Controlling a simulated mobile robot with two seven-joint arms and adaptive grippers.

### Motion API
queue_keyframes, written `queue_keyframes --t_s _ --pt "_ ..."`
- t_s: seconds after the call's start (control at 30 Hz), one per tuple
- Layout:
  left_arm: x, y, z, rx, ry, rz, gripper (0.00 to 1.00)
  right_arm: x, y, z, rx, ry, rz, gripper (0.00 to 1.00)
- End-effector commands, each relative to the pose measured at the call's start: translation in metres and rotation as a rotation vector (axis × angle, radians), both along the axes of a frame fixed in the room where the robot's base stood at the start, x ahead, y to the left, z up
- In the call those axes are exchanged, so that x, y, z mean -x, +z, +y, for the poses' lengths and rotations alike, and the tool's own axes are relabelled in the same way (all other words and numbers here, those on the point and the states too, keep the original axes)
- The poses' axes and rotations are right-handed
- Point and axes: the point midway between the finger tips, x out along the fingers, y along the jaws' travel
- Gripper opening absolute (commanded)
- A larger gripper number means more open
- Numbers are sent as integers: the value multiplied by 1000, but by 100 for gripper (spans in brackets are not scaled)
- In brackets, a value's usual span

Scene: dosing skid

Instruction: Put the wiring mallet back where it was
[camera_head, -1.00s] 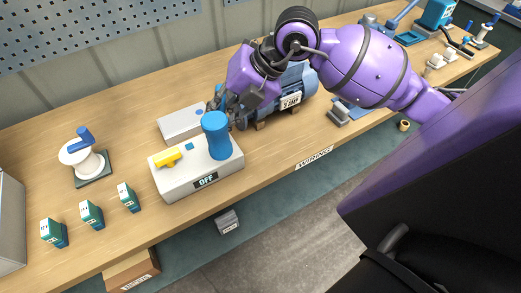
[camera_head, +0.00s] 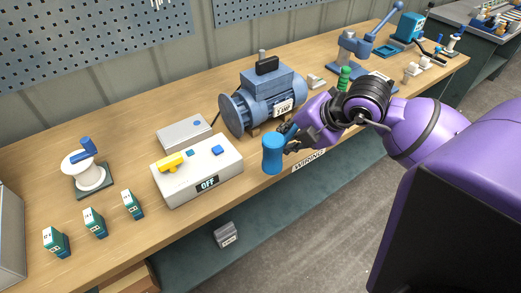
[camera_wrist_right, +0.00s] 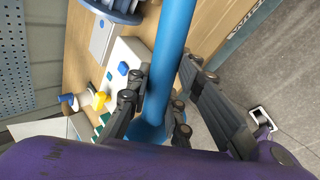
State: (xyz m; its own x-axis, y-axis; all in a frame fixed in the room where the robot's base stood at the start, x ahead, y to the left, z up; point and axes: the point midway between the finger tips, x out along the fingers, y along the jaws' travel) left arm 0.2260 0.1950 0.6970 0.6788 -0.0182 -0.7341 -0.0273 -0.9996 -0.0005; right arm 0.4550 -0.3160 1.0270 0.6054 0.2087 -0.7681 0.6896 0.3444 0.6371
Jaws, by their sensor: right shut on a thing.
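My right gripper (camera_head: 287,140) is shut on a blue mallet-like tool (camera_head: 272,154), which I take to be the wiring mallet. Its thick blue end hangs down at the bench's front edge, left of the label reading WIRING (camera_head: 308,160). In the right wrist view the tool's long blue shaft (camera_wrist_right: 174,40) runs between the two fingers (camera_wrist_right: 166,98), with a wider blue part partly hidden below them. Whether the tool touches the bench I cannot tell. My left gripper is not in view.
A white box marked OFF (camera_head: 197,172) with a yellow lever (camera_head: 170,162) stands left of the mallet. A blue motor (camera_head: 262,98) stands behind it. A blue press (camera_head: 360,48) and a green-handled item (camera_head: 345,77) are farther right. The bench front between them is partly covered by my arm.

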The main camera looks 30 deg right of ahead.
Motion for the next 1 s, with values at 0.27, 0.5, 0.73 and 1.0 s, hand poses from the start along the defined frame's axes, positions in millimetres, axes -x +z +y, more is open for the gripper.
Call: queue_keyframes --t_s 0.27,0.5,0.73,1.0 --pt "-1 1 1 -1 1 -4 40 -70 -27 -8 -3 1 -4 0" --pt "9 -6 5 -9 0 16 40 -102 -70 -11 -3 2 -2 0" --pt "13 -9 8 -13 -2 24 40 -113 -83 -13 -2 3 -3 0" --pt "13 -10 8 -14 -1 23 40 -116 -116 -13 -2 4 -1 0"
